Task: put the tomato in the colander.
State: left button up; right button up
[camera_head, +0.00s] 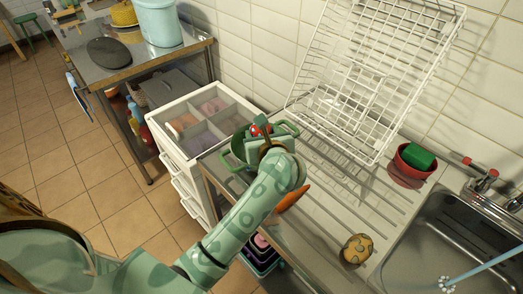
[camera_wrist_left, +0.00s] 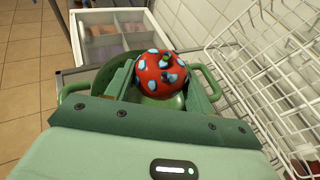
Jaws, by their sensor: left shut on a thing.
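The tomato (camera_wrist_left: 158,74) is red with pale blue spots and a small green stem. It is held between the two fingers of my left gripper (camera_wrist_left: 162,88). In the head view only a bit of the tomato (camera_head: 256,130) shows past my left gripper (camera_head: 262,137). The green colander (camera_head: 227,160) stands on the left end of the draining board, mostly hidden by my gripper. In the left wrist view the colander's rim (camera_wrist_left: 72,92) and handles show around and below the tomato. The tomato is over the colander's opening; its exact height is unclear. My right gripper is out of view.
A white drawer unit (camera_head: 165,128) with an open divided top stands left of the board. A white wire rack (camera_head: 365,75) stands behind. A carrot (camera_head: 291,198), a spotted brown round item (camera_head: 356,249) and a red bowl (camera_head: 408,172) with a green sponge are on the board. The sink (camera_head: 450,235) is at right.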

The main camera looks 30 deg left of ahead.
pick_arm(q)
jog(key=shift+f+b, duration=1.15)
jog(key=shift+f, duration=0.45)
jog(key=o, duration=1.1)
